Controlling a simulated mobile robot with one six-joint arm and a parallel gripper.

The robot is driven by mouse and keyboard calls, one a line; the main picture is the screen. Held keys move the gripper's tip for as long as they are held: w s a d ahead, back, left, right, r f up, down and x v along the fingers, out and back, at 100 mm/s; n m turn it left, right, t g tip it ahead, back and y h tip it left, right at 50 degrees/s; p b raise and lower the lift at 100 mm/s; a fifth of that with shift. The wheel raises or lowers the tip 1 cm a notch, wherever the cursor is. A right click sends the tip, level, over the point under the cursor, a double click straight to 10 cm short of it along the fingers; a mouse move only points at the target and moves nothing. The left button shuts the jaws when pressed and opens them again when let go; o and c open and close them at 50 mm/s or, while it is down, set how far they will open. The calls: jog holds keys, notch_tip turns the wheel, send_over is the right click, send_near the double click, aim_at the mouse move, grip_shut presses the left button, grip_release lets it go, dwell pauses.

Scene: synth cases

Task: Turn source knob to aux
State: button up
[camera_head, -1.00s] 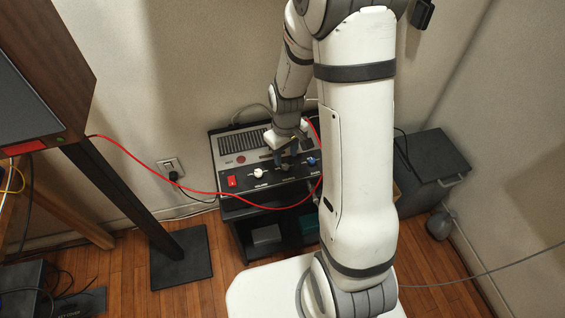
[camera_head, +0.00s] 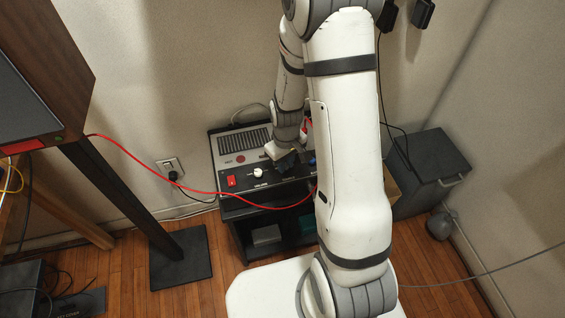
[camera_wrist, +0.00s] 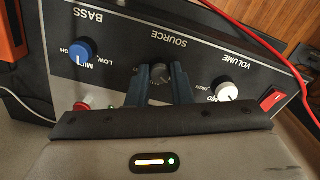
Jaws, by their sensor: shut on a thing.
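The source knob (camera_wrist: 161,71) is a dark grey knob below the word SOURCE, which reads upside down in the wrist view. My gripper (camera_wrist: 160,80) has one blue-grey finger on each side of this knob and is shut on it. The knob's pointer and aux mark cannot be made out; the gripper body covers the panel below. In the head view, my gripper (camera_head: 284,162) is down at the front panel of the grey amplifier (camera_head: 226,151) and hides the source knob.
The white volume knob (camera_wrist: 227,91) and red switch (camera_wrist: 272,98) lie right in the wrist view. The blue bass knob (camera_wrist: 80,52) lies left, a red button (camera_wrist: 84,104) below it. A red cable (camera_head: 250,204) hangs across the amplifier's front.

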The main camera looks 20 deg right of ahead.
grip_shut()
jog(key=shift+c, duration=0.6)
grip_release()
jog(key=shift+a, duration=0.35)
jog(key=shift+d, duration=0.3)
grip_shut()
jog(key=shift+m, duration=0.3)
jog(key=m+b, duration=0.1)
jog(key=m, duration=0.2)
jog(key=shift+f, duration=0.1)
jog(key=m+b, duration=0.1)
jog(key=m, duration=0.3)
jog(key=shift+m, duration=0.4)
jog(key=shift+s+m, duration=0.1)
jog(key=shift+m, duration=1.6)
